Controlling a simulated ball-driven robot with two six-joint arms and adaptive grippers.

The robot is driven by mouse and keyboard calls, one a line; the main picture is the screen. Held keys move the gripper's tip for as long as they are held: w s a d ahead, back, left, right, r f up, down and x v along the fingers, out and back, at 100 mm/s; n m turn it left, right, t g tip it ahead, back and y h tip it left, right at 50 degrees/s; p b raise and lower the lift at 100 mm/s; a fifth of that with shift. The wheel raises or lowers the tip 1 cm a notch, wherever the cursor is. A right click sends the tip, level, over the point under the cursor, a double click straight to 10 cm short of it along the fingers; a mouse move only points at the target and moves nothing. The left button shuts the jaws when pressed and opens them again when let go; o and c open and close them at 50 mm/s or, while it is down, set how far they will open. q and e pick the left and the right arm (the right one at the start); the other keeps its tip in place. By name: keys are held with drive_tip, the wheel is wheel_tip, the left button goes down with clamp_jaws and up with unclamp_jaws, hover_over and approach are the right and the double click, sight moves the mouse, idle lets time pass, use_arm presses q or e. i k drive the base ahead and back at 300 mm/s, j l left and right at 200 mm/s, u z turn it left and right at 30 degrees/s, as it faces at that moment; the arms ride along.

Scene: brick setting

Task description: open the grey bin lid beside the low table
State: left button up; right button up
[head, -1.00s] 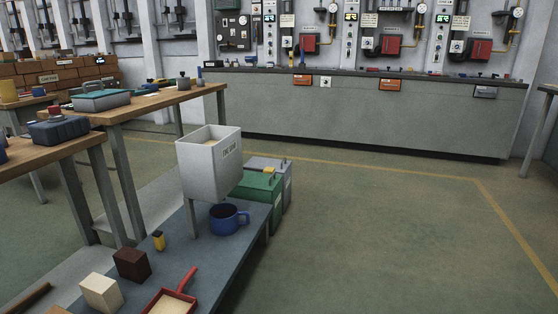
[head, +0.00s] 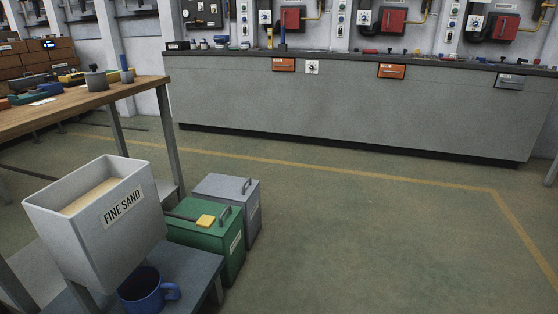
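The grey bin (head: 251,212) stands on the floor beyond the low table (head: 203,266), on the far side of the green bin. Its grey lid (head: 226,186) lies flat and closed, with a dark handle on top near the right edge. The green bin (head: 205,233) is beside it, nearer to me, and hides part of its front. A yellow block with a dark bar lies on the green lid. Neither of my grippers is in view.
A hopper labelled FINE SAND (head: 112,224) stands over the low table, with a blue mug (head: 146,290) below it. A wooden workbench (head: 135,91) is at left. A long grey counter (head: 350,108) runs along the back. The floor right of the bins is clear.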

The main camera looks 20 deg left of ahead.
sight(238, 189)
drive_tip(key=i+u, duration=0.3)
drive_tip(key=i, duration=0.15)
drive_tip(key=i+l+u, duration=0.25)
drive_tip(key=i, duration=0.2)
drive_tip(key=i+l+u, duration=0.3)
drive_tip(key=i+j, duration=0.05)
drive_tip(key=i, duration=0.05)
